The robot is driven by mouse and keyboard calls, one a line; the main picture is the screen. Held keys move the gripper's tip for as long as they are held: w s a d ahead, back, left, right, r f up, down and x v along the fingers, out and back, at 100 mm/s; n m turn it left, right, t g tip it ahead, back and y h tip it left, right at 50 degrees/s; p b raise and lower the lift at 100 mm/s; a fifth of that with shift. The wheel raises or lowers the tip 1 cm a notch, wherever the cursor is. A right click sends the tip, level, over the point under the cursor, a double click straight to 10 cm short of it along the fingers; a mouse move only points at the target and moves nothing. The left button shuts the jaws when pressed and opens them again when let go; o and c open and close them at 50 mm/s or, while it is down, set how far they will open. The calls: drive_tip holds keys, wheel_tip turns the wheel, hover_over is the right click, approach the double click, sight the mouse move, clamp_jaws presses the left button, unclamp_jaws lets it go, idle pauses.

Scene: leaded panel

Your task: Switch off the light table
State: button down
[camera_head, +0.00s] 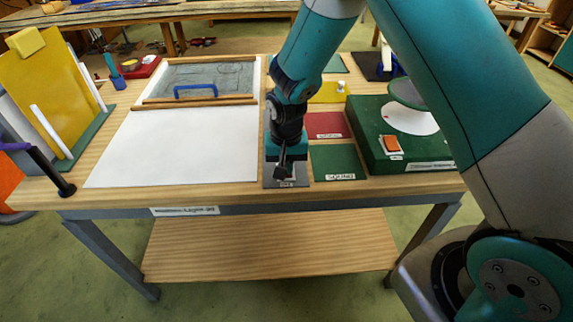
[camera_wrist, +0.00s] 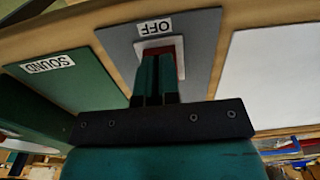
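A grey plate (camera_head: 272,183) with a small label lies at the table's front edge, and it also shows in the wrist view (camera_wrist: 195,62). There its label (camera_wrist: 154,27) reads OFF, upside down. A white square (camera_wrist: 142,46) with a red switch-like piece (camera_wrist: 180,58) sits on the plate, partly hidden by my fingers. My gripper (camera_head: 283,172) points down over the plate. In the wrist view its two fingers (camera_wrist: 157,57) are together over the red piece; contact is unclear. The white panel (camera_head: 175,150) lies left of the plate; whether it is lit is unclear.
Right of my gripper are a green SOUND plate (camera_head: 335,160), a red plate (camera_head: 327,125) and a green box (camera_head: 375,155) with an orange switch (camera_head: 391,144). A leaded panel (camera_head: 220,80) with a blue handle (camera_head: 196,88) lies behind. A yellow sheet (camera_head: 50,90) stands at left.

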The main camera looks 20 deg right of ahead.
drive_tip(key=shift+w+d+f, duration=0.2)
drive_tip(key=shift+d+f, duration=0.1)
drive_tip(key=shift+f, duration=0.2)
drive_tip(key=shift+w+r, duration=0.1)
drive_tip(key=shift+r, duration=0.15)
wheel_tip(320, 180, up, 5)
drive_tip(key=p, duration=0.4)
drive_tip(key=shift+a+f, duration=0.15)
drive_tip(key=shift+f, duration=0.05)
wheel_tip(320, 180, up, 10)
drive_tip(key=b, duration=0.2)
drive_tip(key=shift+s+a, duration=0.15)
drive_tip(key=shift+s, duration=0.25)
